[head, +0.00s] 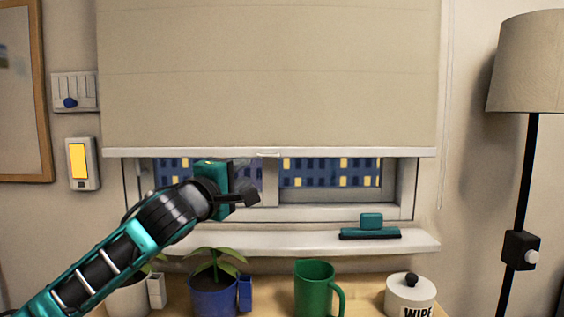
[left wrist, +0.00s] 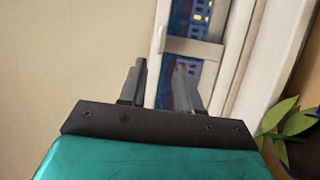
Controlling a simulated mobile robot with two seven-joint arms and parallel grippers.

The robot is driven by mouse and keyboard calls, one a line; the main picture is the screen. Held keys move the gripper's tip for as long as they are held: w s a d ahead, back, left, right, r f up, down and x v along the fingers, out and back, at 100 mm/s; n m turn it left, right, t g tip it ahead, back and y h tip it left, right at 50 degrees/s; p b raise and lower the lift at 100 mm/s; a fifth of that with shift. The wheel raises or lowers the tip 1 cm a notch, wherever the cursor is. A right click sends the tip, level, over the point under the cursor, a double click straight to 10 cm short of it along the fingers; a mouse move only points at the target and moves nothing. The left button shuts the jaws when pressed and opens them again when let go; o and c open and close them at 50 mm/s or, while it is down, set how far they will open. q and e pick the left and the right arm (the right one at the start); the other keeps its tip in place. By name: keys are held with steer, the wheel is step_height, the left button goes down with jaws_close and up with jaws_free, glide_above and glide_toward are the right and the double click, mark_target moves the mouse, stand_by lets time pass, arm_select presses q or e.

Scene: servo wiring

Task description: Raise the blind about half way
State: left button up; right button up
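A beige blind (head: 268,80) hangs over the window (head: 330,175), with its pale bottom bar (head: 350,153) across the upper part of the glass. A small pull tab (head: 268,154) sits at the middle of the bar. My left gripper (head: 250,197) is in front of the window, below the bar and a little left of the tab. In the left wrist view its two fingers (left wrist: 160,85) are apart with nothing held. The bar (left wrist: 157,45) shows beyond the gap between them, apparently not touched. My right gripper is not in view.
The sill (head: 300,242) holds a teal squeegee-like tool (head: 371,228). Below stand a potted plant (head: 214,290), a green mug (head: 315,288) and a lidded white jar (head: 410,295). A floor lamp (head: 525,160) is at right; a lit wall panel (head: 80,163) is at left.

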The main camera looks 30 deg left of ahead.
mark_target(268, 156)
arm_select(q)
steer(key=w+p, duration=0.1)
steer(key=w, duration=0.2)
steer(key=w+a+r, duration=0.1)
steer(key=w, duration=0.3)
steer(key=w+p, duration=0.1)
steer(key=w, duration=0.2)
steer(key=shift+w+a+r+p, duration=0.15)
steer(key=shift+w+a+p, duration=0.15)
steer(key=shift+w+a, duration=0.1)
steer(key=shift+w, duration=0.65)
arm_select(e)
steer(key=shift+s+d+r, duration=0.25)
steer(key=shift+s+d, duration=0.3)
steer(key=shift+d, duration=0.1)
arm_select(q)
steer(key=shift+a, duration=0.1)
jaws_close()
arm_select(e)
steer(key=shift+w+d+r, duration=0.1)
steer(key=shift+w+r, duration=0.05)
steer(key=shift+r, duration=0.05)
